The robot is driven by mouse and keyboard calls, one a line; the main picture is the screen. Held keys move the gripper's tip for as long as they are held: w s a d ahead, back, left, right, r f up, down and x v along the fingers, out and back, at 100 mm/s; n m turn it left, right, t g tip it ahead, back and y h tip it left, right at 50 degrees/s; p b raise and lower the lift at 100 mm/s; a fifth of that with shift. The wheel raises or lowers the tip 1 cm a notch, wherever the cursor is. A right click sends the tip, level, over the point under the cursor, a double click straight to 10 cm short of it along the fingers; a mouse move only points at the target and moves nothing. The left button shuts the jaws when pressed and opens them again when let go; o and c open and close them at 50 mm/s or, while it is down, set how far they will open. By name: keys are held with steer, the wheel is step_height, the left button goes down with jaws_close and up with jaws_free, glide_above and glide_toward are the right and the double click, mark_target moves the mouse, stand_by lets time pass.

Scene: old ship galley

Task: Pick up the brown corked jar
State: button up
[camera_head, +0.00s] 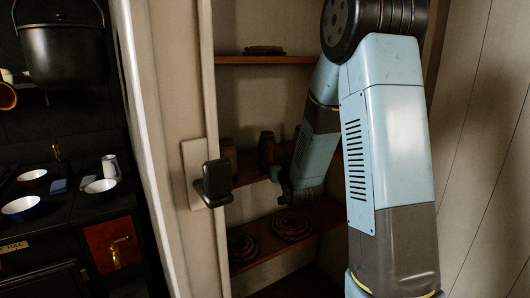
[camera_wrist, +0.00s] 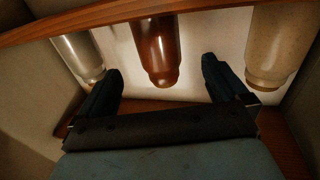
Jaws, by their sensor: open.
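The brown jar (camera_wrist: 157,50) is glossy and reddish brown. In the wrist view it is at upper middle, seen upside down, its narrower end pointing down the picture. Its cork is not clearly visible. My gripper (camera_wrist: 162,70) is open, with one finger on each side of the jar in the picture and nothing held. I cannot tell how far the fingertips are from it in depth. In the head view a dark brown jar (camera_head: 266,150) stands on the middle shelf, probably the same one, just left of my gripper (camera_head: 284,185), which my arm partly hides.
A grey jar (camera_wrist: 80,57) and a beige jar (camera_wrist: 270,45) flank the brown one. The wooden shelf (camera_wrist: 100,16) edge crosses the wrist view. In the head view, coiled mats (camera_head: 291,228) lie on the lower shelf (camera_head: 268,245). A black latch (camera_head: 215,183) protrudes from the cupboard's left frame.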

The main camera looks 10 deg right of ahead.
mark_target(267, 151)
steer(key=w, duration=1)
steer(key=shift+w+a+f, duration=0.1)
steer(key=shift+w+a, duration=0.05)
steer(key=shift+w, duration=0.1)
steer(key=c, duration=1.3)
steer(key=shift+c, duration=0.5)
steer(key=shift+r, duration=0.2)
